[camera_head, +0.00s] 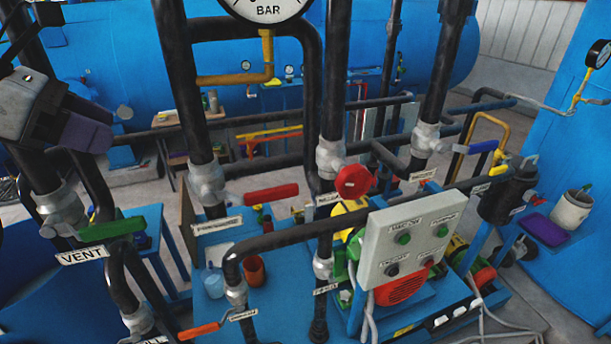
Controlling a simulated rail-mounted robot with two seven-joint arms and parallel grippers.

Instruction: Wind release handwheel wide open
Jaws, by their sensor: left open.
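A round red handwheel (354,182) sits on the middle black vertical pipe, right of its grey valve body (330,157). A small white label (328,198) hangs just below it, too small to read surely. How far the wheel is turned cannot be told. My left gripper (82,128), grey with dark purplish fingers, is at the upper left, open. It is well to the left of the handwheel, apart from it, above the green lever (111,229) by the VENT label (82,255). My right gripper is not in view.
A red lever (270,193) on the left pipe's valve lies between my left gripper and the handwheel. A grey control box (405,250) stands just below and right of the wheel. A black horizontal pipe (290,236) runs below it. A BAR gauge (268,8) is above.

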